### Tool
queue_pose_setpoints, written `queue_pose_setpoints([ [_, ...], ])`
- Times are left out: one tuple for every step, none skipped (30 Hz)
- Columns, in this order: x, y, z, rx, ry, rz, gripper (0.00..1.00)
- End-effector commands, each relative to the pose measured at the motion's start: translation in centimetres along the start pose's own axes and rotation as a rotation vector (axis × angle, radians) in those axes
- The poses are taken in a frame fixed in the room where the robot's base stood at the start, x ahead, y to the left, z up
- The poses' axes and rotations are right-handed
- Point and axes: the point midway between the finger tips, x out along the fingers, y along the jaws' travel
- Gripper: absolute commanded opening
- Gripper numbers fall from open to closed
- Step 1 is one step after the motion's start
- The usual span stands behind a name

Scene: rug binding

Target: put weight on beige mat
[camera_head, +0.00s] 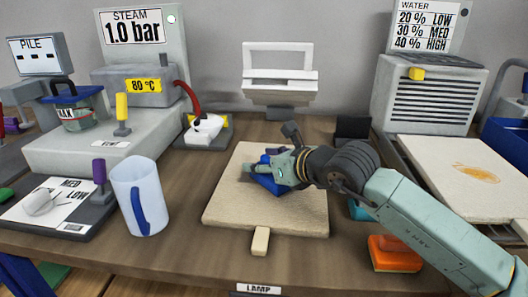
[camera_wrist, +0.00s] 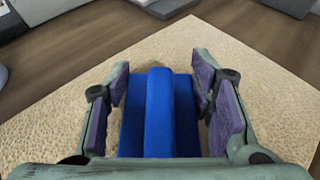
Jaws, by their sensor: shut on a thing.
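The beige mat (camera_head: 232,205) lies in the middle of the table, and its surface also fills much of the wrist view (camera_wrist: 60,110). A blue weight (camera_wrist: 158,110) with a raised central ridge sits between my finger pads in the wrist view. In the head view the blue weight (camera_head: 268,183) shows over the middle of the mat, partly hidden by my gripper (camera_head: 262,167). My gripper is shut on the weight. The weight is low at the mat; I cannot tell whether its underside touches.
A clear jug (camera_head: 140,197) with a blue handle stands left of the mat. A white iron-like tool (camera_head: 205,128) sits behind left. An orange block (camera_head: 395,253) lies front right. A small beige block (camera_head: 260,241) is at the mat's front edge. A tan-topped tray (camera_head: 465,170) is at right.

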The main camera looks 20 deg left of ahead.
Motion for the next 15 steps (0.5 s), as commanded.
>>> queue_pose_setpoints([
  [-0.13, -0.05, 0.33, -0.002, -0.009, -0.002, 0.00],
  [-0.12, -0.05, 0.31, -0.002, -0.009, -0.002, 0.00],
  [-0.12, -0.05, 0.30, -0.003, -0.009, -0.002, 0.00],
  [-0.12, -0.05, 0.30, -0.003, -0.009, -0.002, 0.00],
  [-0.12, -0.06, 0.30, -0.003, -0.009, -0.002, 0.00],
  [-0.12, -0.06, 0.30, -0.003, -0.009, -0.002, 0.00],
  [-0.12, -0.06, 0.29, -0.002, -0.009, -0.002, 0.00],
  [-0.11, -0.06, 0.27, -0.002, -0.009, -0.002, 0.00],
  [-0.07, -0.06, 0.19, -0.003, -0.009, -0.002, 0.00],
  [-0.04, -0.07, 0.12, -0.002, -0.009, -0.002, 0.00],
  [-0.02, -0.06, 0.06, -0.003, -0.009, -0.002, 0.00],
  [0.04, -0.04, -0.14, 0.000, -0.001, -0.001, 0.52],
  [0.04, -0.04, -0.13, 0.000, -0.001, -0.001, 0.54],
  [0.04, -0.04, -0.12, 0.000, -0.001, -0.001, 0.56],
  [0.04, -0.04, -0.12, 0.000, -0.002, -0.001, 0.58],
])
